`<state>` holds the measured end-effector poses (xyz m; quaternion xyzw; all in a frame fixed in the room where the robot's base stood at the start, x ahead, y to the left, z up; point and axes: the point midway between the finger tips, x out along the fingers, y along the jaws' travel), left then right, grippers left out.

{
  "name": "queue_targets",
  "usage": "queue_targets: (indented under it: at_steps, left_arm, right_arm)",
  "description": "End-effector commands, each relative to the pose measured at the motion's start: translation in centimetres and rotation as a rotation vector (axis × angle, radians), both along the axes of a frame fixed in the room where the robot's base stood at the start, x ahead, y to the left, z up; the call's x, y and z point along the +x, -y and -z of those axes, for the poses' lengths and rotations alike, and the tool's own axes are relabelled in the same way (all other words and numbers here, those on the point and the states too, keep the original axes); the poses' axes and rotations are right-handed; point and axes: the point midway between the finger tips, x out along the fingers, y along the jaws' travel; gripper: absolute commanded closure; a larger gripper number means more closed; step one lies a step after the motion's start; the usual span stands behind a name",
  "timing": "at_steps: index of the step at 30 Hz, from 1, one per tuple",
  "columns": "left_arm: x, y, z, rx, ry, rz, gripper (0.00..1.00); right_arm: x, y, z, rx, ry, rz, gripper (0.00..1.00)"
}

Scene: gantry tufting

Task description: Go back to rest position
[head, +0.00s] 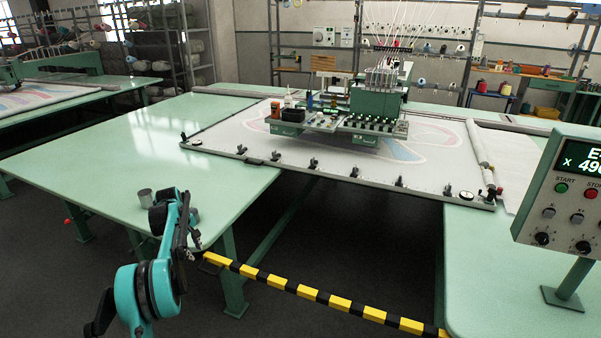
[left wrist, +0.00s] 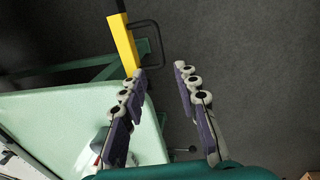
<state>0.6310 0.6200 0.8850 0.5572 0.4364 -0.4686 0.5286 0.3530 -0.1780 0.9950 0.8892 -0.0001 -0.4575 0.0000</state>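My left arm comes in from the lower left in the head view, and its gripper (head: 190,245) hangs beside the front corner of the green table. In the left wrist view the two fingers of the left gripper (left wrist: 160,73) stand apart with nothing between them. The black-and-yellow bar (head: 318,294) has its left end near these fingers in the head view. In the left wrist view the bar (left wrist: 125,45) with its black loop handle lies beyond the fingertips, apart from them. My right gripper is not in view.
The green table (head: 120,150) is close to my left gripper, with a small grey cylinder (head: 145,198) near its edge. The bar spans the gap to the right-hand table. A control panel (head: 570,195) stands at the right. The tufting machine (head: 375,100) sits over the framed cloth.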

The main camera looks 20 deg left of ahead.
Motion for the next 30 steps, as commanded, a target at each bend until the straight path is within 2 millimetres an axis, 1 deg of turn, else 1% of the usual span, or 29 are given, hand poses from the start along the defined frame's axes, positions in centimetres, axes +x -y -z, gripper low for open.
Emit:
queue_targets:
  at_steps: [2, 4, 5, 7, 8, 10, 11, 12, 14, 15, 17, 18, 20, 21, 23, 24, 26, 27, 29, 30]
  left_arm:
    - [0.0, 0.2, -0.2, 0.002, 0.001, 0.004, 0.69]
    - [0.2, 0.9, -0.9, 0.008, 0.004, 0.023, 0.69]
    - [0.3, 1.5, -1.4, 0.013, 0.008, 0.038, 0.69]
    - [0.5, 3.5, -3.2, 0.031, 0.019, 0.088, 0.69]
    - [0.5, 4.6, -4.2, 0.042, 0.024, 0.116, 0.69]
    - [0.5, 7.7, -6.7, 0.072, 0.042, 0.194, 0.69]
    - [0.3, 9.1, -7.7, 0.085, 0.049, 0.23, 0.69]
    - [0.0, 11.1, -9.1, 0.106, 0.061, 0.28, 0.69]
    - [-0.7, 14.0, -11.0, 0.133, 0.077, 0.353, 0.69]
    - [-1.3, 15.9, -12.1, 0.153, 0.089, 0.402, 0.69]
    - [-2.4, 18.8, -13.6, 0.181, 0.106, 0.475, 0.69]
    - [-3.3, 20.6, -14.5, 0.201, 0.116, 0.523, 0.69]
    - [-4.8, 23.4, -15.6, 0.231, 0.134, 0.597, 0.69]
    - [-5.9, 25.1, -16.2, 0.251, 0.146, 0.645, 0.69]
    - [-7.7, 27.6, -16.9, 0.28, 0.164, 0.718, 0.69]
    - [-9.0, 29.3, -17.2, 0.301, 0.176, 0.765, 0.69]
    - [-11.0, 31.6, -17.5, 0.331, 0.195, 0.836, 0.69]
    - [-12.4, 33.0, -17.6, 0.351, 0.207, 0.884, 0.69]
    - [-14.5, 35.1, -17.4, 0.383, 0.226, 0.956, 0.69]
    - [-15.9, 36.4, -17.2, 0.406, 0.239, 1.003, 0.69]
  right_arm:
    - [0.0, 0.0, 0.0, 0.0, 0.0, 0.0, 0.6]
    - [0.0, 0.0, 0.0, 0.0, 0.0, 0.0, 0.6]
    - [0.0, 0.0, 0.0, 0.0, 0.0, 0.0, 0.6]
    - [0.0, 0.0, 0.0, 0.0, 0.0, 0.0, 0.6]
    - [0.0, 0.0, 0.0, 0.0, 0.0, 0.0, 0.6]
    - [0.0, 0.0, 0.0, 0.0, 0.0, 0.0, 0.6]
    - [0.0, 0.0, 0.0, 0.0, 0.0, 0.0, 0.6]
    - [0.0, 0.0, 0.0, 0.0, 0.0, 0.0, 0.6]
    - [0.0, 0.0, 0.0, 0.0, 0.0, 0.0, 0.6]
    - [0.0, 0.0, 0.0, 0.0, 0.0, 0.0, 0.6]
    - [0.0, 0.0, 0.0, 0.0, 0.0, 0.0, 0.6]
    - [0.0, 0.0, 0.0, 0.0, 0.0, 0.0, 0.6]
    - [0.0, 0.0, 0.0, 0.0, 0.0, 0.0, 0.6]
    - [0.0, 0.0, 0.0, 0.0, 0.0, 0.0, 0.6]
    - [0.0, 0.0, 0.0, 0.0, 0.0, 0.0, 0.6]
    - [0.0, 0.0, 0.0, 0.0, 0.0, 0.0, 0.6]
    - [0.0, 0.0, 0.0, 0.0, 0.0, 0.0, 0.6]
    - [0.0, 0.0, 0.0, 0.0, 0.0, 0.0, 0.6]
    - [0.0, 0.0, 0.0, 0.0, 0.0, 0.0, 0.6]
    - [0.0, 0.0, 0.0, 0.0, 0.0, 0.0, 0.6]
